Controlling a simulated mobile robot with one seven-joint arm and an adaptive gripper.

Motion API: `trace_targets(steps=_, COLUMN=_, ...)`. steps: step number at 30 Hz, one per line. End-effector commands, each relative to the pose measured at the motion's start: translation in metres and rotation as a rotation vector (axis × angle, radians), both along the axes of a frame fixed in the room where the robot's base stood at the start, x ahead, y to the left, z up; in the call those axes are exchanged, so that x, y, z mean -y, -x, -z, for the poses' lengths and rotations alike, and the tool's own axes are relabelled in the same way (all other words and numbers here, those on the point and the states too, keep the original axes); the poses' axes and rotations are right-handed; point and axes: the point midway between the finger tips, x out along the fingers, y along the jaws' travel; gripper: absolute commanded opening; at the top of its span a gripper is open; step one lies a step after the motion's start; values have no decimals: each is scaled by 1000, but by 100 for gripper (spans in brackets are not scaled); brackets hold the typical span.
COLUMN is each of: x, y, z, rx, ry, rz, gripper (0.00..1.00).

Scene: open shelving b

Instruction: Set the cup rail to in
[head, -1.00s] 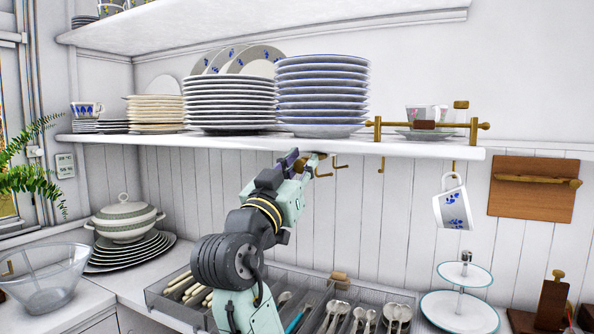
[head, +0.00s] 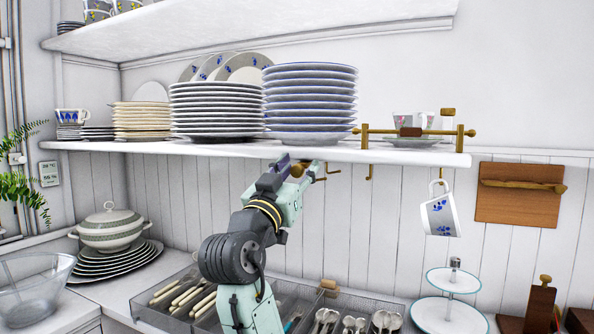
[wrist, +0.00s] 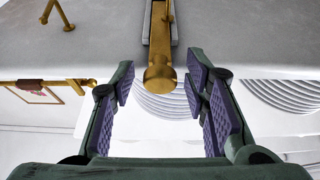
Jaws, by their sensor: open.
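The brass cup rail runs along the underside of the lower shelf (head: 250,150). Its round end knob (wrist: 160,76) and bar show in the wrist view. Brass hooks (head: 369,173) hang below the shelf in the head view, and a white cup with blue flowers (head: 439,216) hangs from one at the right. My gripper (wrist: 160,92) is open, with its purple-padded fingers on either side of the knob and visible gaps to both. In the head view my gripper (head: 297,168) is just under the shelf edge and partly hides the rail end.
Stacked plates (head: 310,105) stand on the shelf above my gripper. A cutlery tray (head: 180,318) and a tiered stand (head: 450,312) are below.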

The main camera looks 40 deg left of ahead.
Motion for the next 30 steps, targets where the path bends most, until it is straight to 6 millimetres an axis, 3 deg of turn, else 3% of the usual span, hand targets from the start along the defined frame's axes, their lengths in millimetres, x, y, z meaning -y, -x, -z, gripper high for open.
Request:
trace_targets(steps=8, x=1, y=6, z=2, rx=1, ry=-1, rz=-1, gripper=42)
trace_targets(steps=21, x=19, y=82, z=35, rx=0, ry=0, rz=-3, gripper=42)
trace_targets(steps=30, x=26, y=107, z=46, rx=0, ry=0, rz=-1, gripper=42)
